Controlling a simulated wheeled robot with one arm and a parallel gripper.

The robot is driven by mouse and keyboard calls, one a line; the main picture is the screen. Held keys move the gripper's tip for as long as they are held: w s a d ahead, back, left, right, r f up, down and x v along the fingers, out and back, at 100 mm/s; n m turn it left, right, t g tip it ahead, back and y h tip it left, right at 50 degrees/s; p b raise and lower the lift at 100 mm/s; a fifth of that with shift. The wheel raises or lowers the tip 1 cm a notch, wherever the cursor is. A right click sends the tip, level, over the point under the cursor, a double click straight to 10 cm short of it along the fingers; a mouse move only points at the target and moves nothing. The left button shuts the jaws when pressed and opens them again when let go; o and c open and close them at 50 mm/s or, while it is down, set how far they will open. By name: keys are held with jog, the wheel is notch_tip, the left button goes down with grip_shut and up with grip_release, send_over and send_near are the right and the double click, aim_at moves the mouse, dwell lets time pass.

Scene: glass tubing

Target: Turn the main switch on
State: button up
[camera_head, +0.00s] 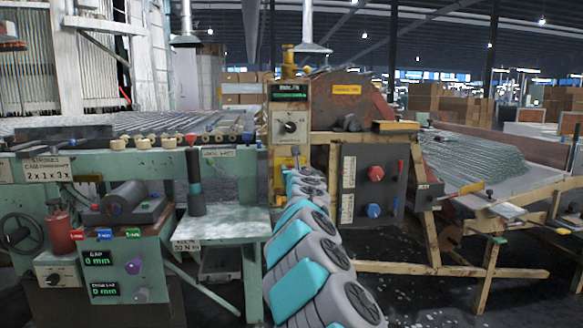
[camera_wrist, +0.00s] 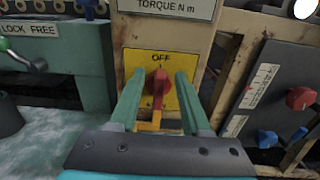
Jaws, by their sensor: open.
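The main switch, a red rotary knob (camera_wrist: 159,84), sits on a yellow plate (camera_wrist: 138,62) in the wrist view. The plate reads OFF above the knob, and the knob stands roughly upright. My gripper (camera_wrist: 160,75) is open, its two green fingers on either side of the knob with gaps showing. Nothing is held. I cannot tell how deep the fingertips are relative to the knob. In the head view the yellow plate (camera_head: 281,162) shows on the front of the cream post, and my teal and grey arm hides the knob.
A dark panel (camera_head: 372,185) with red and blue knobs is right of the post. A green bench (camera_head: 222,226) with a black-handled tool is on the left. Above the switch is a torque label (camera_wrist: 170,7). A glass-covered table (camera_head: 470,160) stands farther right.

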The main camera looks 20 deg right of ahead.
jog(key=shift+w+d, duration=0.1)
jog(key=shift+w, duration=0.2)
grip_shut()
dwell(0.4)
